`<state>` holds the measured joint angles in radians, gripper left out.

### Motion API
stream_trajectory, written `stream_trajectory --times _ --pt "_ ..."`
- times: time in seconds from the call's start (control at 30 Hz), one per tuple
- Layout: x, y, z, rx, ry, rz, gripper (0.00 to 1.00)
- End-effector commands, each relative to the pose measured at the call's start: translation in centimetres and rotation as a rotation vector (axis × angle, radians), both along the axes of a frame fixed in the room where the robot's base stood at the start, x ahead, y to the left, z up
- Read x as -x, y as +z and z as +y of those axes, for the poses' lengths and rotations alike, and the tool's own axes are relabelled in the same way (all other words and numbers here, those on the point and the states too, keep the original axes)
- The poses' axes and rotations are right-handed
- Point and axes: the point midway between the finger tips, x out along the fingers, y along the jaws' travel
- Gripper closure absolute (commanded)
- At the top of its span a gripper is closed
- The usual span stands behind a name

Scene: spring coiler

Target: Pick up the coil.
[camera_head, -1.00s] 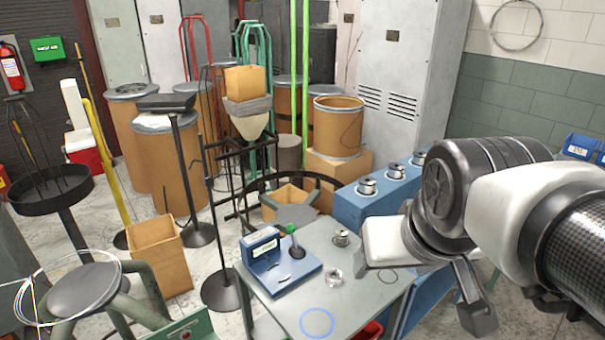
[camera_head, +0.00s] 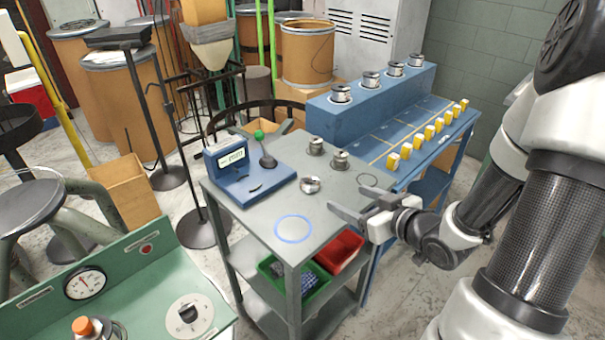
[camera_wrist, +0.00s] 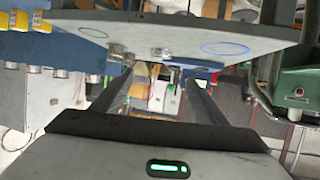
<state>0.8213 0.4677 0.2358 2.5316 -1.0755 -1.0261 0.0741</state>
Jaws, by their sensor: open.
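Several small silver coil-like pieces are in the head view, and I cannot tell for sure which is the coil. A low, shiny ring-shaped one (camera_head: 310,184) lies on the grey cart top (camera_head: 262,208). Two taller silver spools, a left one (camera_head: 316,146) and a right one (camera_head: 340,160), stand behind it. My gripper (camera_head: 348,198) is open and empty at the cart's right edge, its fingers pointing left toward these pieces. The wrist view looks upside down. Its two dark fingers (camera_wrist: 155,88) are apart with nothing between them, and silver pieces (camera_wrist: 160,52) show beyond them.
A blue device (camera_head: 248,170) with a display and green-knobbed lever stands on the cart. A blue ring (camera_head: 293,228) and a dark ring mark the top. Several spools stand on the blue bench's raised block (camera_head: 365,110), with yellow blocks below. A green panel (camera_head: 140,285) is front left.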

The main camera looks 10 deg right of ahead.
Motion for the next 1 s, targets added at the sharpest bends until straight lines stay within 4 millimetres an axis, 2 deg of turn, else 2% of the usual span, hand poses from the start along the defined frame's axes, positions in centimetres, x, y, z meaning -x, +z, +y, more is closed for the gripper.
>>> stream_trajectory --times 0.07,0.17,0.6,0.83,1.0 --pt "-0.1 -0.3 0.4 -0.025 0.01 -0.016 0.33" --pt "-1.2 -0.7 1.1 -0.029 0.015 -0.022 0.33" --pt "-8.9 -3.8 4.6 -0.026 0.013 -0.019 0.33" --pt "-10.4 -4.4 5.1 -0.025 0.011 -0.019 0.33" --pt "-12.2 -5.7 5.7 -0.027 0.011 -0.018 0.33"
